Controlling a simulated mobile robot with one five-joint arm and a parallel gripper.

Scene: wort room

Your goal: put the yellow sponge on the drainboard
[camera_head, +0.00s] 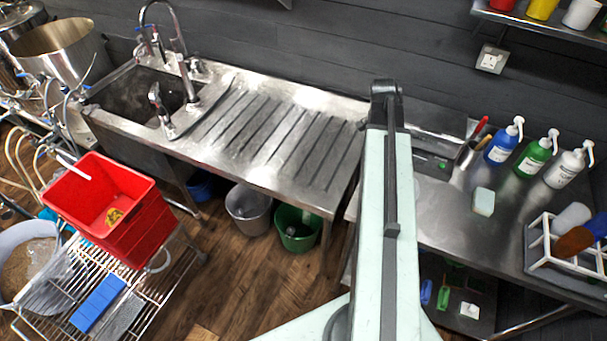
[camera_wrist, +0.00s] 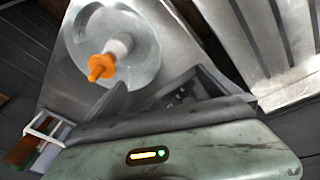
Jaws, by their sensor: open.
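I cannot pick out a clearly yellow sponge in either view. A pale, sponge-like block (camera_head: 484,201) lies on the right steel counter in the head view, in front of the spray bottles. A small yellow patch (camera_head: 114,216) shows inside the red bucket; I cannot tell what it is. The ribbed steel drainboard (camera_head: 270,140) lies right of the sink and looks bare; its grooves also show at the upper right of the wrist view (camera_wrist: 265,40). My gripper (camera_wrist: 158,88) is open, with nothing seen between its dark fingers. The head view does not show it clearly.
Blue, green and white spray bottles (camera_head: 533,155) stand behind the pale block. A white rack (camera_head: 567,250) stands at the counter's right end. A clear round vessel with an orange tip (camera_wrist: 110,50) is beyond my fingers. The red bucket (camera_head: 105,210) stands on a wire cart.

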